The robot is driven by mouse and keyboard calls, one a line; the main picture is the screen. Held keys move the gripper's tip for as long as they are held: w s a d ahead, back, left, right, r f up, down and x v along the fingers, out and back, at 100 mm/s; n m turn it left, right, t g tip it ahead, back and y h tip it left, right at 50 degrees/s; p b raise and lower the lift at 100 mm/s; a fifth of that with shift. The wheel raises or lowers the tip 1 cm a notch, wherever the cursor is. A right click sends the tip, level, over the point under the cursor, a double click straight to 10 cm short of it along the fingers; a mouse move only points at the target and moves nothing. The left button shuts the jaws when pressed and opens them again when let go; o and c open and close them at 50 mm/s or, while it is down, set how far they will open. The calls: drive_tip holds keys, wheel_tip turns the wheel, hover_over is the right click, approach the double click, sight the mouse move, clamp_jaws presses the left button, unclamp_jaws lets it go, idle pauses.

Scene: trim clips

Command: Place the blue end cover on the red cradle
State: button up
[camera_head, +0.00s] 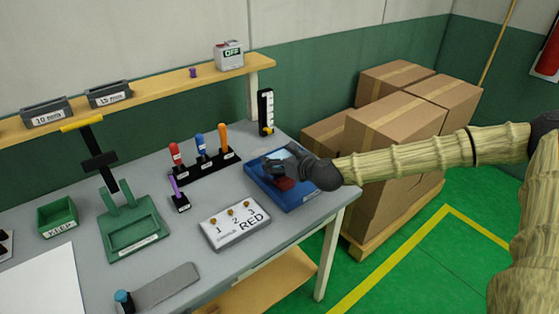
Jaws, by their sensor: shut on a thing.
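My gripper (279,161) is over the blue tray (302,198) at the right end of the grey workbench. It is shut on a small pale-blue piece (279,154), which looks like the blue end cover; its outline is mostly hidden by the dark fingers. A dark red block (285,184), apparently the red cradle, sits in the tray just below the gripper. Whether the held piece touches the cradle cannot be told from here.
A rack of coloured-handled tools (204,164) stands behind left, and a black-and-white gauge (266,112) behind. A green fixture (133,231) is left. Cardboard boxes (395,135) stand beyond the bench's right edge.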

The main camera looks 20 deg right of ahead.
drive_tip(key=shift+f, duration=0.9)
drive_tip(key=shift+f, duration=0.1)
drive_tip(key=o, duration=1.1)
drive_tip(key=shift+o, duration=0.2)
drive_tip(key=shift+r+p, duration=0.2)
drive_tip(key=shift+p, duration=0.15)
drive_tip(key=shift+s+d+b, duration=0.2)
drive_tip(key=shift+s+b, duration=0.1)
drive_tip(key=b+v, duration=0.2)
drive_tip(key=v, duration=0.9)
drive_tip(key=shift+s+r, duration=0.15)
